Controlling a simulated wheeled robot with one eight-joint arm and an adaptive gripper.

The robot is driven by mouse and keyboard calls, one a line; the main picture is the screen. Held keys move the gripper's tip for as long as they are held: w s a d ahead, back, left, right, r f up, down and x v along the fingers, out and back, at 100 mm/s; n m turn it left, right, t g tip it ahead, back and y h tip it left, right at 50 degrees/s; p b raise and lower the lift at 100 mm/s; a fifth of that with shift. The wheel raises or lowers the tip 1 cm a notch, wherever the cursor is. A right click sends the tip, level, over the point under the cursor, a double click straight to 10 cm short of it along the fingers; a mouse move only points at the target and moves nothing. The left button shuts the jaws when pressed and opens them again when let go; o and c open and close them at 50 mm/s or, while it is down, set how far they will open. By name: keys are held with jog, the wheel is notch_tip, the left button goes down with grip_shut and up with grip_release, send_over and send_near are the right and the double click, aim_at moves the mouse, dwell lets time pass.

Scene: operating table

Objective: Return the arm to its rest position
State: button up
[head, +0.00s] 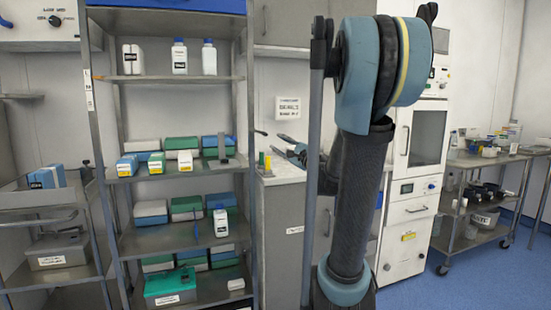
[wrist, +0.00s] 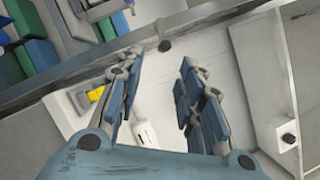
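My gripper (wrist: 160,72) is open in the wrist view, with its two blue-grey padded fingers well apart and nothing between them. The pale surface behind the fingers shows through the gap. In the head view my gripper (head: 275,141) shows small beside my arm, above the counter (head: 289,172) between the shelf rack and the white cabinet. My arm stands at the centre right of that view, with its big blue joint high up, and hides part of the gripper's wrist.
A metal shelf rack (head: 172,78) with bottles and several boxes stands to the left of my gripper. Small yellow and green items (head: 264,163) stand on the counter close by. A white cabinet (head: 412,190) is behind my arm. A cart (head: 478,236) stands at right; blue floor is open there.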

jog(key=s+a+f+n+g+h, duration=0.1)
jog(key=s+a+f+n+g, duration=0.2)
jog(key=s+f+n+g, duration=0.45)
jog(key=s+a+f+n+g+h, duration=0.1)
jog(key=s+a+f+n+g, duration=0.3)
jog(key=s+f, duration=0.6)
jog(key=s+d+f+n+g+h, duration=0.3)
jog(key=s+d+f+n+h, duration=0.3)
jog(key=s+d+f+h, duration=0.3)
jog(key=s+d+f, duration=0.4)
jog(key=s+d, duration=0.2)
jog(key=s, duration=0.1)
jog(key=shift+f, duration=0.35)
jog(key=shift+s, duration=0.1)
jog(key=shift+w+f+g, duration=0.2)
jog(key=shift+w+g, duration=0.05)
jog(key=shift+w, duration=0.2)
